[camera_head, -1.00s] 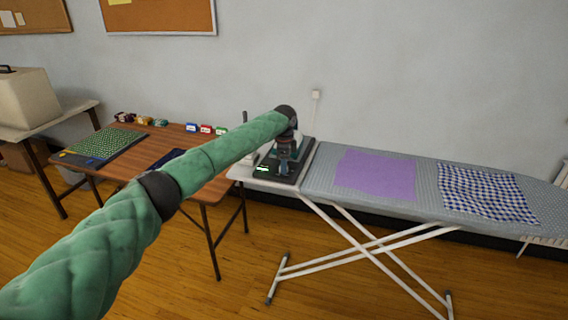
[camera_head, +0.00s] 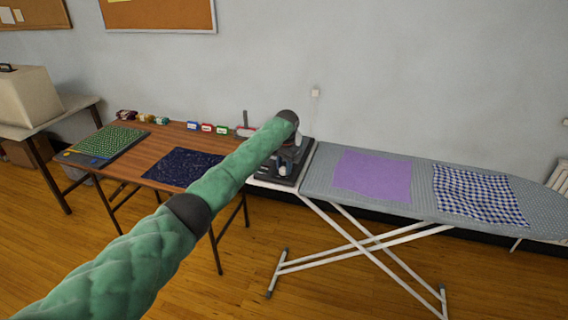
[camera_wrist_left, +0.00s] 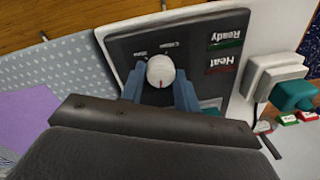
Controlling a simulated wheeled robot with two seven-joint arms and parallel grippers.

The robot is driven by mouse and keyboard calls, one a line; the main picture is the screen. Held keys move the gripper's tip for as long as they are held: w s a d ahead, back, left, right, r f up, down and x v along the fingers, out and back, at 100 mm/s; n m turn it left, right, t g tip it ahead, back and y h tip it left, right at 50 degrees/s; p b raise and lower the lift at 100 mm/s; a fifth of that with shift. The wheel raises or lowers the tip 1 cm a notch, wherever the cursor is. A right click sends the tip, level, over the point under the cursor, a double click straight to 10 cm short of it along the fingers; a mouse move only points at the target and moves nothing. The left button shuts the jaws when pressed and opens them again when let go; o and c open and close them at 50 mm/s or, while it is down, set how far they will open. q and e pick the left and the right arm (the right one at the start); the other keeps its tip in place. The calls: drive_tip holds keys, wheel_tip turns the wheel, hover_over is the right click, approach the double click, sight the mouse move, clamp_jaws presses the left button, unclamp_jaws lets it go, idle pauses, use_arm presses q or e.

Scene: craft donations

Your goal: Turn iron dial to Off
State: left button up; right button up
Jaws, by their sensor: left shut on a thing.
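The iron's control panel (camera_wrist_left: 190,55) is dark with a pale border, and its labels read upside down in the wrist view. "Ready" stands by a green strip and "Heat" by a red strip. The round white dial (camera_wrist_left: 160,68) has a small red mark on its side toward my wrist; small setting words, one like "Cotton", lie around it. My left gripper (camera_wrist_left: 159,86) is shut on the dial, one blue finger on each side. In the head view the dark station (camera_head: 302,157) sits at the ironing board's left end, and my forearm hides part of it. My right gripper is not in view.
The ironing board (camera_head: 415,178) holds a purple cloth (camera_head: 371,176) and a blue checked cloth (camera_head: 478,196). The brown table (camera_head: 170,140) to the left holds a navy cloth (camera_head: 183,167), a green mat (camera_head: 106,143) and small coloured boxes (camera_head: 207,127). A white block (camera_wrist_left: 275,80) stands beside the panel.

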use_arm(q)
drive_tip(key=shift+r+n+p, duration=0.1)
drive_tip(key=shift+n+p, duration=0.45)
drive_tip(key=shift+n, duration=0.85)
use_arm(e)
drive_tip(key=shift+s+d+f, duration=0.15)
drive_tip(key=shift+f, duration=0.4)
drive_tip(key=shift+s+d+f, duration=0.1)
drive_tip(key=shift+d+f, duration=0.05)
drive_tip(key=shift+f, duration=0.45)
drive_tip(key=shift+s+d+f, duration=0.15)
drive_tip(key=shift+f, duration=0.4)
use_arm(q)
drive_tip(key=o, duration=1)
drive_tip(key=shift+c, duration=0.2)
drive_tip(key=shift+r, duration=0.2)
wheel_tip(320, 180, up, 6)
drive_tip(key=shift+d+f+b, duration=0.15)
drive_tip(key=shift+f+b, duration=0.05)
drive_tip(key=shift+b, duration=0.95)
drive_tip(key=shift+r, duration=0.8)
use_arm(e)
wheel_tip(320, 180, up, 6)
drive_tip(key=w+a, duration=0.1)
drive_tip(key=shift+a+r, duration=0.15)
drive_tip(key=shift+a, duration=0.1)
